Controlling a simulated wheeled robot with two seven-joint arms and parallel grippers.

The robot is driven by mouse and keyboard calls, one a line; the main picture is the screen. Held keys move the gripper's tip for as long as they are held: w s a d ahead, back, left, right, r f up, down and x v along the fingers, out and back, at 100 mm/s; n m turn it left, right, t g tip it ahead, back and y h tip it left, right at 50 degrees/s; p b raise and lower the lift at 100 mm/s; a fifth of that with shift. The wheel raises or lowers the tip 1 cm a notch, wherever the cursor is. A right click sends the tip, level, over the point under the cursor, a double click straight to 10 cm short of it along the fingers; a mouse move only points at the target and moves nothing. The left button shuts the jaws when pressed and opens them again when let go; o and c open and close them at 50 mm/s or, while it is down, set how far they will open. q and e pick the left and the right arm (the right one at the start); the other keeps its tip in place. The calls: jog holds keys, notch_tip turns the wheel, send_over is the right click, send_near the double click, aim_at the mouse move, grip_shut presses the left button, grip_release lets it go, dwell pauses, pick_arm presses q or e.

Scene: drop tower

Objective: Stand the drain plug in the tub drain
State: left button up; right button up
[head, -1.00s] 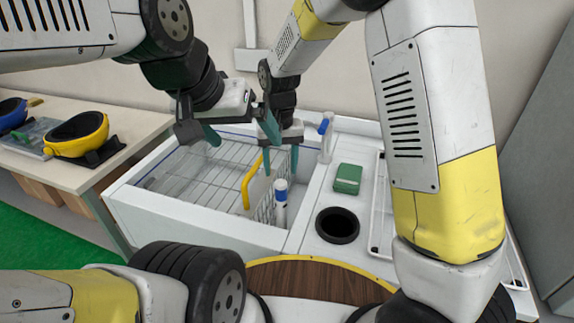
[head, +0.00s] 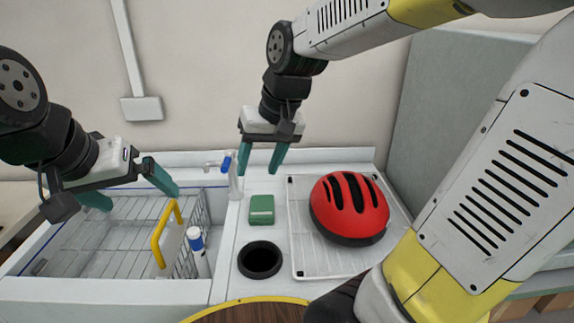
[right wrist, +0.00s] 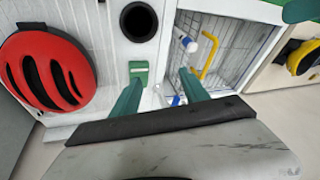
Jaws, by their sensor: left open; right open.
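A white tube with a blue band near its top (head: 198,250), which looks like the drain plug, stands near the tub's right wall beside the wire rack. It also shows in the right wrist view (right wrist: 186,42). The white tub (head: 110,290) is at the left. I cannot make out its drain. My left gripper (head: 142,198) is open and empty above the tub, left of the tube. My right gripper (head: 258,172) is open and empty behind the green block, right of the tap; its fingers also show in the right wrist view (right wrist: 160,80).
A wire rack (head: 100,237) and a yellow handle (head: 158,240) are in the tub. A tap with a blue lever (head: 234,180) stands behind. On the counter are a green block (head: 261,209), a black-rimmed hole (head: 260,274) and a red helmet (head: 348,205) on a white rack (head: 310,268).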

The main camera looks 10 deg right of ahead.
jog(key=s+d+r+m+t, duration=0.1)
jog(key=s+d+r+t, duration=0.1)
jog(key=s+d, duration=0.4)
jog(key=shift+s+d+t+h, duration=0.3)
jog(key=shift+s+t, duration=0.1)
jog(key=shift+s, duration=0.75)
